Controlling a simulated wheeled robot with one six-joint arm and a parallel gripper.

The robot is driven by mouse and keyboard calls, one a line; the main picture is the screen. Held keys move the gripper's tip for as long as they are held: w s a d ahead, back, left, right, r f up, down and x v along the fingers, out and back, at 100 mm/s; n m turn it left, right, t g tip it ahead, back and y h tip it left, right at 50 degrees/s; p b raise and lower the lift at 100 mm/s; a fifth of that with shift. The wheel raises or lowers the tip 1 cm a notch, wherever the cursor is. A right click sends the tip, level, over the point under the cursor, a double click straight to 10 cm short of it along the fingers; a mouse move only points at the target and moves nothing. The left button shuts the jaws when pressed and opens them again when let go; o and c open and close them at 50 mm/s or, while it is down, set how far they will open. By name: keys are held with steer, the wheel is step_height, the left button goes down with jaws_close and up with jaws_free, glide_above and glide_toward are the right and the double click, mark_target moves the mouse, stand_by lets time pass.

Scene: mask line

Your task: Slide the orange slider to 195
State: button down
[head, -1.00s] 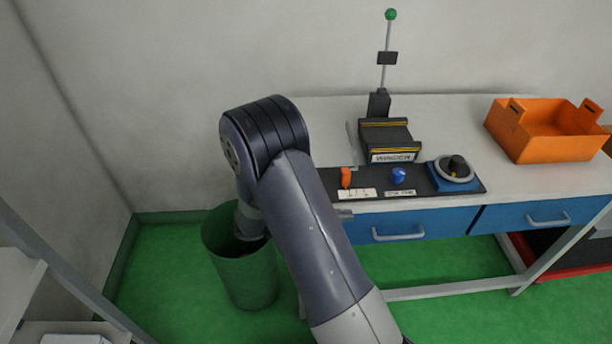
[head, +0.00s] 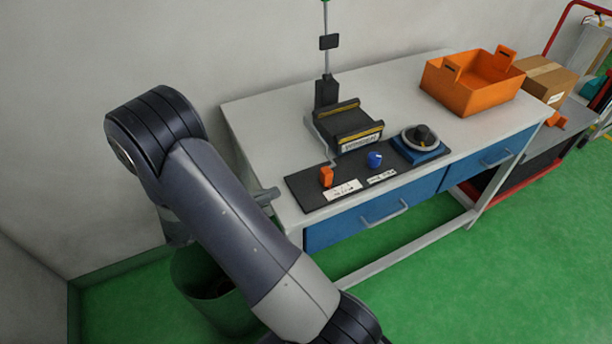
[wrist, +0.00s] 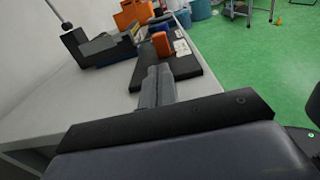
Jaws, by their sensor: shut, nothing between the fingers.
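The orange slider (head: 326,176) stands up from the left part of the black panel (head: 308,197) on the grey bench, above a white label (head: 342,189) too small to read. The orange slider also shows in the wrist view (wrist: 161,43), beyond my gripper (wrist: 158,72). My gripper is shut and empty, with its fingers together and pointing toward the panel. In the head view my gripper (head: 268,195) is at the bench's left end, left of the panel and apart from the slider. The slider's exact reading cannot be told.
A blue knob (head: 375,160) and a dial on a blue base (head: 419,152) sit right of the slider. A black machine (head: 350,128) with an upright pole stands behind. An orange crate (head: 472,84) is at the back right. A green bin (head: 215,300) stands below my arm.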

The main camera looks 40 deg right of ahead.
mark_target(322, 175)
steer(key=p+x, duration=0.1)
steer(key=x, duration=1)
steer(key=shift+s+d, duration=0.1)
steer(key=shift+x, duration=0.8)
